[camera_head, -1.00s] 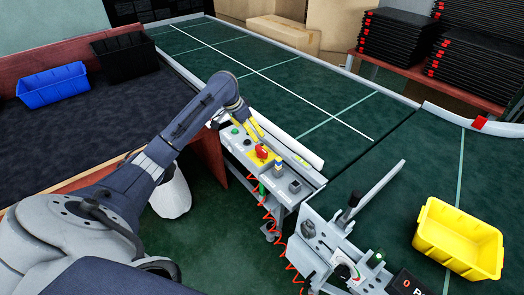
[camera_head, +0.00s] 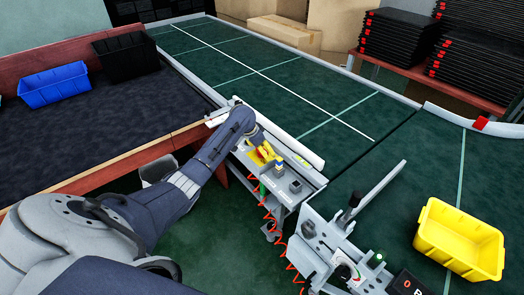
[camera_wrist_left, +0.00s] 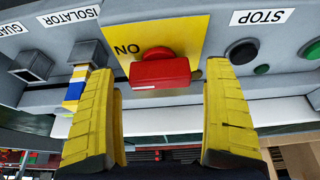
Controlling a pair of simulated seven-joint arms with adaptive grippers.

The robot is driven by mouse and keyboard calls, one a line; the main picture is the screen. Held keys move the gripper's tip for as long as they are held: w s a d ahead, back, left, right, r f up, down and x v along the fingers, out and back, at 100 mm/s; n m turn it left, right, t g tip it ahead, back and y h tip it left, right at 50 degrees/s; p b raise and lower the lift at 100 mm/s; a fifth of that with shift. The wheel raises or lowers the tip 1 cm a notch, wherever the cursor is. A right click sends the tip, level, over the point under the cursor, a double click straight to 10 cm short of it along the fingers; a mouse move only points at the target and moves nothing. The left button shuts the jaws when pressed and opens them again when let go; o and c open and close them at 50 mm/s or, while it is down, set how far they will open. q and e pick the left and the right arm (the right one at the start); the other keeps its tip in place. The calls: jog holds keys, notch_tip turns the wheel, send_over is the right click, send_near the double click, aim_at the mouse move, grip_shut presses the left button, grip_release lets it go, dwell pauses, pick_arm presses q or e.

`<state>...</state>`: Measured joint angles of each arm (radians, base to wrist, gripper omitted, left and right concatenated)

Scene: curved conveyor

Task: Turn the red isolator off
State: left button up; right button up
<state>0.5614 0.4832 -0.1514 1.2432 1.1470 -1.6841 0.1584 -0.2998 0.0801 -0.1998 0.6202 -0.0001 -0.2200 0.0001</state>
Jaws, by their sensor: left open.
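The red isolator (camera_wrist_left: 160,72) is a red block-shaped handle on a round red base, on a yellow plate (camera_wrist_left: 190,38) in the left wrist view. The handle lies crosswise in that view, beside upside-down "ON" lettering. My left gripper (camera_head: 262,153) is at the control panel in the head view and covers most of the isolator there. Its two yellow fingers are open, one on each side of the red handle, with a visible gap on both sides. My right gripper is in neither view.
A blue-yellow-white post (camera_wrist_left: 76,88) stands close to one finger. A black button (camera_wrist_left: 241,52) and a green button (camera_wrist_left: 262,69) are on the other side. The conveyor (camera_head: 300,85) lies beyond the panel; a yellow bin (camera_head: 458,238) stands at right.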

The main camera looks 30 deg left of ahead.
pick_arm(q)
jog(key=shift+w+f, duration=0.15)
jog(key=shift+f, duration=0.25)
jog(key=c, duration=1.2)
